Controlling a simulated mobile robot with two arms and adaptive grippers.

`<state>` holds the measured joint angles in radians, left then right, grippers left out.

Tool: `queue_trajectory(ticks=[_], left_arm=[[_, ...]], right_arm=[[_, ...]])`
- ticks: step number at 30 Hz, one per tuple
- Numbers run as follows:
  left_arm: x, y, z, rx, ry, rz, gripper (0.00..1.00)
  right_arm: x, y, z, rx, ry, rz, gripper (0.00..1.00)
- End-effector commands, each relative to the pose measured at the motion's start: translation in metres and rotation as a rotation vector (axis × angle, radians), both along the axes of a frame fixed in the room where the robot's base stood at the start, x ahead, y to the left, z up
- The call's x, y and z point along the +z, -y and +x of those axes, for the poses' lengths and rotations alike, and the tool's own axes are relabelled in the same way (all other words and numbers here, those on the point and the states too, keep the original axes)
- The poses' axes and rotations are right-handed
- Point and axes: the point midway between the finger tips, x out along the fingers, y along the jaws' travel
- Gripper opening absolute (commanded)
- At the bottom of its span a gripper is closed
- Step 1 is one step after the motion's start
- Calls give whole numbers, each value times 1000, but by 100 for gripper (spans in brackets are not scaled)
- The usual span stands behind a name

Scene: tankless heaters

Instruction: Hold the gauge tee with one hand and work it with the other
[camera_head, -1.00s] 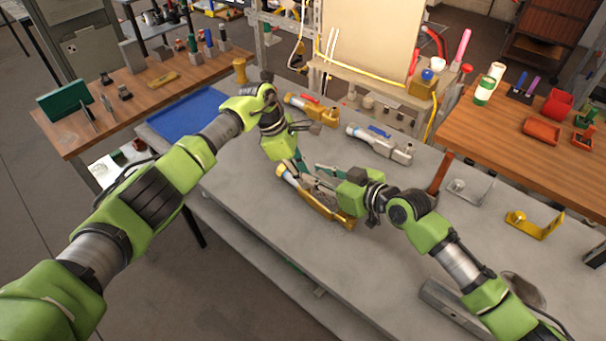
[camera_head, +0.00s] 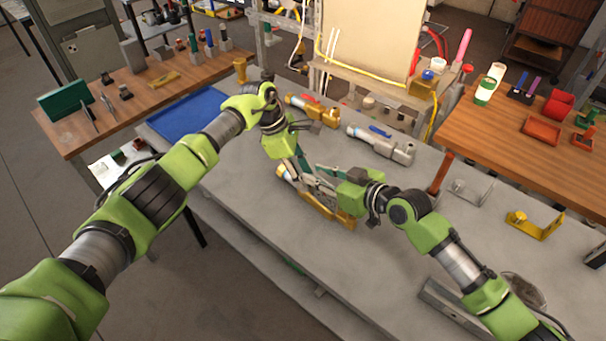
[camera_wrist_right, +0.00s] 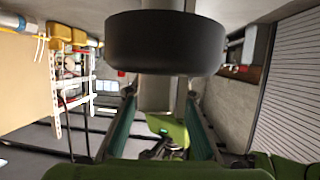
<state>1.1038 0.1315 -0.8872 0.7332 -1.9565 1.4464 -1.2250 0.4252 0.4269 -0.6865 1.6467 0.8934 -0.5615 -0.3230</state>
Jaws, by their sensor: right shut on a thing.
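A brass-coloured fitting with a pale blue-and-white end (camera_head: 283,171), which I take to be the gauge tee, lies on the grey bench under both my grippers. Its brass body (camera_head: 318,207) shows below the fingers; its upper middle is hidden. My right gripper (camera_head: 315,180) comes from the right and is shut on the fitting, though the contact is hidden. My left gripper (camera_head: 300,172) points down at the fitting from above; its fingertips overlap the right fingers, so its opening is unclear. The right wrist view shows green finger pads and a dark round part I cannot identify.
A brass valve with a red handle (camera_head: 312,108) and a silver valve with a blue handle (camera_head: 381,145) lie behind. A blue mat (camera_head: 188,114) is at left. A yellow bracket (camera_head: 535,226) stands at right. The bench front is clear.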

Motion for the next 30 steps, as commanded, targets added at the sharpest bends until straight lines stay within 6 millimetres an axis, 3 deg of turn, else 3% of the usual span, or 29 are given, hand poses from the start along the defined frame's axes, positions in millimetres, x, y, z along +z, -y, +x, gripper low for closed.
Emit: queue_trajectory(ticks=[3,18,24,30], left_arm=[[5,-2,1,-66,0,-1,37],[92,-38,5,-62,1,0,37],[107,-45,6,-62,-1,0,37],[110,-46,5,-63,-2,0,37]], right_arm=[[-1,0,-1,1,-3,0,0],[-1,0,-1,1,-3,-1,0],[-1,0,-1,1,-3,-1,0],[-1,0,-1,1,-3,-1,0]])
